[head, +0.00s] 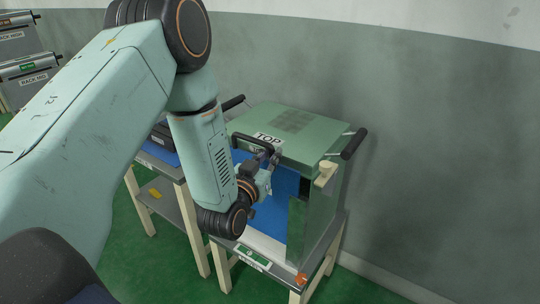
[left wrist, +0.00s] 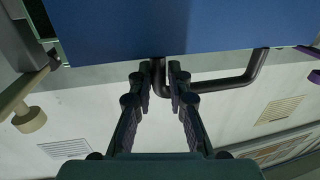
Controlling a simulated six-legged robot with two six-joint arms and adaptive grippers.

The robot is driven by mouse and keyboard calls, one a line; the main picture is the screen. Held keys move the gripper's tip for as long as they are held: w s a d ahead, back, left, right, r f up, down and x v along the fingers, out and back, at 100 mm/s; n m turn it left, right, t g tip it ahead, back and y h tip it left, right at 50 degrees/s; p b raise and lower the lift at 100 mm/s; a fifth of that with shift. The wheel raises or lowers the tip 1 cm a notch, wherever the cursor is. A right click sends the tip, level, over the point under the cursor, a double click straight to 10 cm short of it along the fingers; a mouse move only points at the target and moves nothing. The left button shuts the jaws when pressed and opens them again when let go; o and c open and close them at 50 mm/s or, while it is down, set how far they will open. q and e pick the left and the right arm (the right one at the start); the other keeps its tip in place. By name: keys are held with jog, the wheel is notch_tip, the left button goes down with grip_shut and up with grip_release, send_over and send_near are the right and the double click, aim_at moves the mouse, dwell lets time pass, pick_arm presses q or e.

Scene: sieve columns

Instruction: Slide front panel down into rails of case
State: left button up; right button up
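The green case (head: 290,130), labelled TOP, stands on a small table. The blue front panel (head: 275,206) stands upright at its open front; my arm hides its left part. A dark gap shows beside its right edge. A black U-shaped handle (head: 250,138) is at the panel's top. In the left wrist view the panel (left wrist: 180,25) fills the top of the picture, with the handle (left wrist: 225,87) below its edge. My left gripper (left wrist: 160,85) has its fingertips close together, one on each side of a handle leg. In the head view the gripper (head: 271,160) is at the handle. My right gripper is not in view.
A cream knob (head: 325,172) sits at the case's front right corner. Black bar handles (head: 353,143) stick out from the case's sides. Another table (head: 180,180) stands close on the left. A wall runs behind.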

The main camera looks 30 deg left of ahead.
pick_arm(q)
jog(key=shift+f+b, duration=1.2)
jog(key=shift+f, duration=0.35)
dwell(1.1)
jog(key=shift+r, duration=0.15)
dwell(0.5)
jog(key=shift+s+p, duration=0.25)
jog(key=shift+p, duration=0.15)
dwell(0.7)
dwell(0.6)
dwell(0.5)
jog(key=shift+s+p, duration=0.25)
jog(key=shift+p, duration=0.05)
dwell(1.1)
